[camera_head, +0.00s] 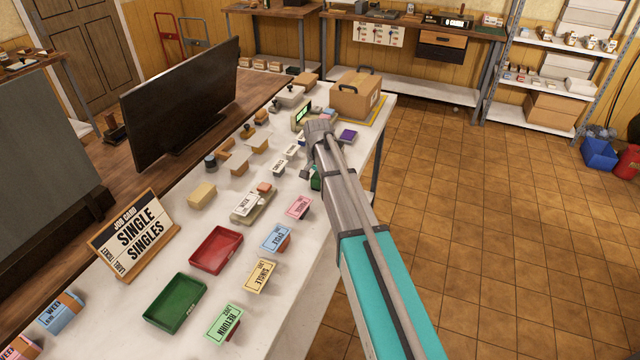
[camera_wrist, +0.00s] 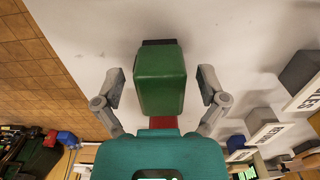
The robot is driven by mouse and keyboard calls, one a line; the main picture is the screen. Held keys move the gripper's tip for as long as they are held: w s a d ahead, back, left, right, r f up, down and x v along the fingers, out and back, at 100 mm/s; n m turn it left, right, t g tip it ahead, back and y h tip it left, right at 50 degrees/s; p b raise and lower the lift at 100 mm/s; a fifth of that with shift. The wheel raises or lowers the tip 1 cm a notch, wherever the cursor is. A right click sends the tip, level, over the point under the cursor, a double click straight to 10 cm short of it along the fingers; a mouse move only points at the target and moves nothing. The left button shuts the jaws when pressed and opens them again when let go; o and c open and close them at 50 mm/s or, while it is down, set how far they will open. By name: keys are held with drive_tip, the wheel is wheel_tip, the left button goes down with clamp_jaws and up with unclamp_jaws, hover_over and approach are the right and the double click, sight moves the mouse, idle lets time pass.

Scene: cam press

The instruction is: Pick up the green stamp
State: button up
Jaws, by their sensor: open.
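The green stamp (camera_wrist: 160,75) shows large in the wrist view as a green block with a dark end at the top. My gripper (camera_wrist: 161,87) is open, with one grey finger on each side of the block. Gaps show between the block and both fingers, so neither touches it. The block's lower end is hidden by my teal gripper body, with a small red part (camera_wrist: 163,123) showing there. In the head view my arm hides most of this spot, and a small dark green patch (camera_head: 316,181) shows beside it.
Several label blocks stand in a row on the white table, with a pink one (camera_head: 299,207) nearest my arm. A red tray (camera_head: 215,250) and a green tray (camera_head: 174,304) lie further front. A cardboard box (camera_head: 356,98) stands at the far end. The table's right edge is close.

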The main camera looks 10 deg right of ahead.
drive_tip(key=shift+c, duration=0.2)
idle(0.3)
drive_tip(key=c, duration=1.2)
drive_tip(key=shift+r, duration=0.2)
drive_tip(key=shift+r+p, duration=0.75)
drive_tip(key=shift+p, duration=0.15)
drive_tip(key=shift+s+r+p, duration=1.85)
drive_tip(key=shift+s, duration=0.5)
drive_tip(key=shift+s+r+p, duration=1.9)
drive_tip(key=shift+s, duration=0.4)
drive_tip(key=shift+s+r+p, duration=1.85)
drive_tip(key=shift+s, duration=0.5)
